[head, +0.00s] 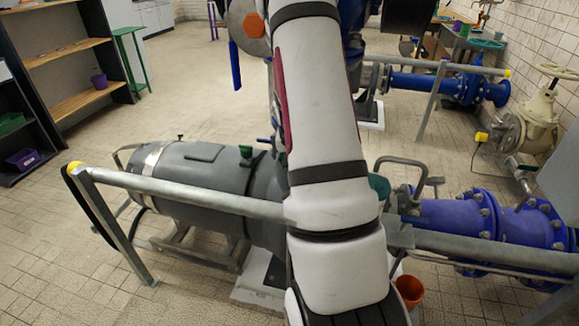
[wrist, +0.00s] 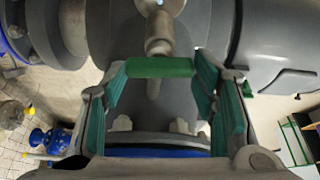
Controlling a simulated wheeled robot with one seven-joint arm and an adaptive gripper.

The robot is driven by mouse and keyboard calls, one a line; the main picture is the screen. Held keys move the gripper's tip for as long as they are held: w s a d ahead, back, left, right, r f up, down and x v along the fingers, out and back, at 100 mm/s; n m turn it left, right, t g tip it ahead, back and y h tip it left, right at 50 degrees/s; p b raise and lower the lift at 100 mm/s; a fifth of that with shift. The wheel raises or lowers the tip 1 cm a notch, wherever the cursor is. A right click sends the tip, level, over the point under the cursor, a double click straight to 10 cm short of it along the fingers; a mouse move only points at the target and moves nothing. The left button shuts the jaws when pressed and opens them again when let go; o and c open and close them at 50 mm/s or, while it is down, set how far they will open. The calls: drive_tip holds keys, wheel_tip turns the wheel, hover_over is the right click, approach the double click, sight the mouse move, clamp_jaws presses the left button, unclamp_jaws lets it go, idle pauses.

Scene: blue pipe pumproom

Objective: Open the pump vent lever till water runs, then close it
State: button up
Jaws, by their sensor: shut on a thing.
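The vent lever (wrist: 160,67) is a short green bar in the wrist view. It lies crosswise below a grey metal valve fitting (wrist: 160,32) on the grey pump. My gripper (wrist: 162,72) has its teal-padded fingers at the two ends of the bar and is shut on it. In the head view the grey pump body (head: 205,180) lies on its stand behind a rail, and my white arm hides the gripper and the lever. No running water shows in either view.
A galvanized rail (head: 190,199) crosses in front of the pump. Blue flanged pipe (head: 450,217) runs off to the right. An orange bucket (head: 409,290) stands low beside my arm. Shelves (head: 65,60) stand at the left; the tiled floor between is open.

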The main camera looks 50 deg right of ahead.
drive_tip(key=shift+w+f+m+b, duration=0.1)
drive_tip(key=shift+m+b, duration=0.5)
drive_tip(key=shift+b, duration=0.05)
drive_tip(key=shift+m+g, duration=0.3)
drive_tip(key=o, duration=1.2)
drive_tip(key=shift+c, duration=0.2)
drive_tip(key=v, duration=1.2)
drive_tip(key=shift+a, duration=0.15)
